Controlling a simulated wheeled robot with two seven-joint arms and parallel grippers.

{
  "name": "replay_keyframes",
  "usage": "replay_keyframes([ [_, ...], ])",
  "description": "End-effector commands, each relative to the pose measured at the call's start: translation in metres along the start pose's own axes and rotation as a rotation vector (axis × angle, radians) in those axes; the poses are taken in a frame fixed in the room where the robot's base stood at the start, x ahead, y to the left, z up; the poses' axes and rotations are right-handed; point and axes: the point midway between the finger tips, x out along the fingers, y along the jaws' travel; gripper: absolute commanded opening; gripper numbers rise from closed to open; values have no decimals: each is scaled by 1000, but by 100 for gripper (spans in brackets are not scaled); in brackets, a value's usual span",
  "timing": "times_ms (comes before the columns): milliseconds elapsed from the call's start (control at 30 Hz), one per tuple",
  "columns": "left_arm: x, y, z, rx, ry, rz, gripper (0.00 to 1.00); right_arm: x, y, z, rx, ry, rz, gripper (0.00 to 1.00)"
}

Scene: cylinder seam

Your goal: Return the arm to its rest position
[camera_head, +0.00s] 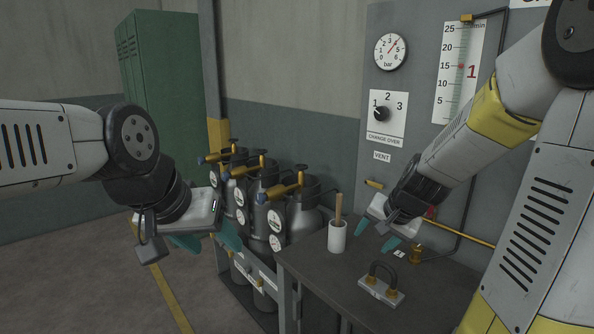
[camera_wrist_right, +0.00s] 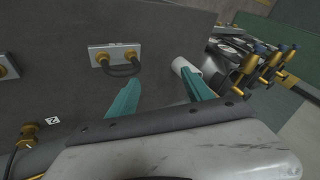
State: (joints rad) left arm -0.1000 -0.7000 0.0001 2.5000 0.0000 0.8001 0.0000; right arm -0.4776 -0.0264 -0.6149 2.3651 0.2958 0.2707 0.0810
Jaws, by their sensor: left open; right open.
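My right gripper (camera_head: 377,235) is open and empty above the dark bench, just right of a white cup in the head view. Its two teal fingers (camera_wrist_right: 160,98) stand apart with nothing between them in the right wrist view. My left gripper (camera_head: 207,242) is open and empty at the left, in front of the gas cylinders and left of the bench. Its teal fingertips point down. Both arms are bent, held out in front of the grey panel and the cylinders.
The bench (camera_head: 330,290) carries the white cup (camera_head: 337,238) with a wooden handle, and a plate with a dark loop (camera_head: 382,283). Several cylinders (camera_head: 265,212) with yellow-handled valves stand in a rack. A panel (camera_head: 409,90) with gauge and selector rises behind. A green locker (camera_head: 160,70) stands back left.

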Motion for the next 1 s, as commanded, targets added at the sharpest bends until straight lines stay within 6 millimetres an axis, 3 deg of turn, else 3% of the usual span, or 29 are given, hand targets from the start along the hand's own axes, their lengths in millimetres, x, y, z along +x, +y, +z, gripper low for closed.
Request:
replay_keyframes([
  [33, 0, 0, 0, 0, 0, 0, 59, -22, -10, 9, -37, -16, -49, 59],
  [200, 0, 0, 0, 0, 0, 0, 59, -92, -31, 50, -231, -52, -136, 59],
  [400, 0, 0, 0, 0, 0, 0, 59, -155, -25, 95, -455, -32, -104, 59],
  [600, 0, 0, 0, 0, 0, 0, 59, -180, -14, 118, -564, -13, -39, 59],
  [1000, 0, 0, 0, 0, 0, 0, 59, -182, -13, 120, -579, -13, -28, 59],
])
